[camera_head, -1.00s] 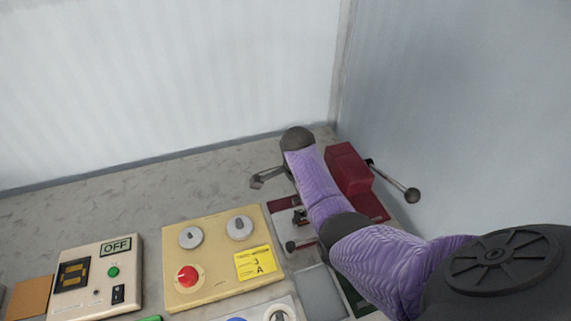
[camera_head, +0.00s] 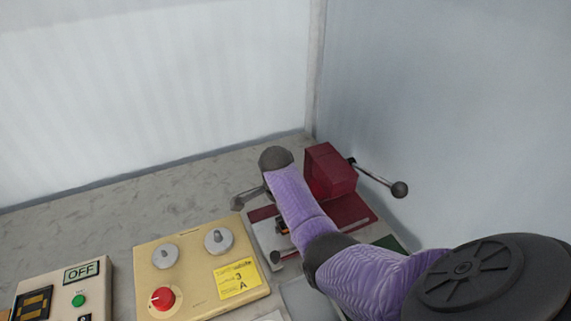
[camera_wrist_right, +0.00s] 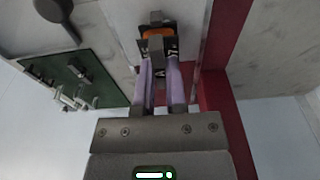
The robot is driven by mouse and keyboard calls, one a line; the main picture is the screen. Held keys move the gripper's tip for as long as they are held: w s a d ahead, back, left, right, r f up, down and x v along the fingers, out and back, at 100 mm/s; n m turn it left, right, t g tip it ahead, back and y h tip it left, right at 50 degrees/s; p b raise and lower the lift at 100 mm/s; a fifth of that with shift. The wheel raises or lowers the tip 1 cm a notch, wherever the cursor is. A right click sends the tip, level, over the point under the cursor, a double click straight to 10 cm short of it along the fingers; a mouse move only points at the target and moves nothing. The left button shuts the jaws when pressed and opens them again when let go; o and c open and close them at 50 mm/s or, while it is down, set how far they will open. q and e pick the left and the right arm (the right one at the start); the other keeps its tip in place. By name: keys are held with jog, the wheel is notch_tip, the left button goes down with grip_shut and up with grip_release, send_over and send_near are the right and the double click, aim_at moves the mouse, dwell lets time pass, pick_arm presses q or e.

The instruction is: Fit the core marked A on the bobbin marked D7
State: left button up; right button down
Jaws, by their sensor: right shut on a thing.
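My right gripper (camera_wrist_right: 160,82) is shut on a dark grey piece, apparently the core (camera_wrist_right: 159,72). Small pale marks show at its edges, too small to read surely. At the fingertips an orange winding sits between dark flanges, apparently the bobbin (camera_wrist_right: 156,46). The core and bobbin look close together or touching; the fingers hide how far they fit. In the head view a small dark and orange bit (camera_head: 283,228) shows beside my right forearm, which hides the right fingers. My left gripper is not in view.
A dark red winder housing (camera_head: 330,172) with a ball-ended lever (camera_head: 399,189) stands by the right wall. A green board (camera_wrist_right: 75,85) with several metal pins lies near the gripper. A beige panel (camera_head: 205,290) with knobs and a yellow label (camera_head: 237,278) sits to the left.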

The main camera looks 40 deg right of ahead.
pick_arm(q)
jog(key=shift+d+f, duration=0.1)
pick_arm(e)
jog(key=shift+f, duration=0.15)
jog(key=shift+f, duration=0.15)
jog(key=c, duration=0.6)
grip_release()
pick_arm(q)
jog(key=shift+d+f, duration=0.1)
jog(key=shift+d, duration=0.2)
pick_arm(e)
jog(key=r+p, duration=0.1)
jog(key=r, duration=0.2)
jog(key=r+p, duration=0.1)
jog(key=r, duration=0.2)
jog(key=a+r+p, duration=0.1)
jog(key=r, duration=0.2)
jog(key=shift+w+r+p, duration=0.2)
jog(key=shift+r+p, duration=0.05)
jog(key=shift+p, duration=0.15)
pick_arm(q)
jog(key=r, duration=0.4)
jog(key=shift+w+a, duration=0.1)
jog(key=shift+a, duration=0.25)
pick_arm(e)
jog(key=shift+r, duration=0.1)
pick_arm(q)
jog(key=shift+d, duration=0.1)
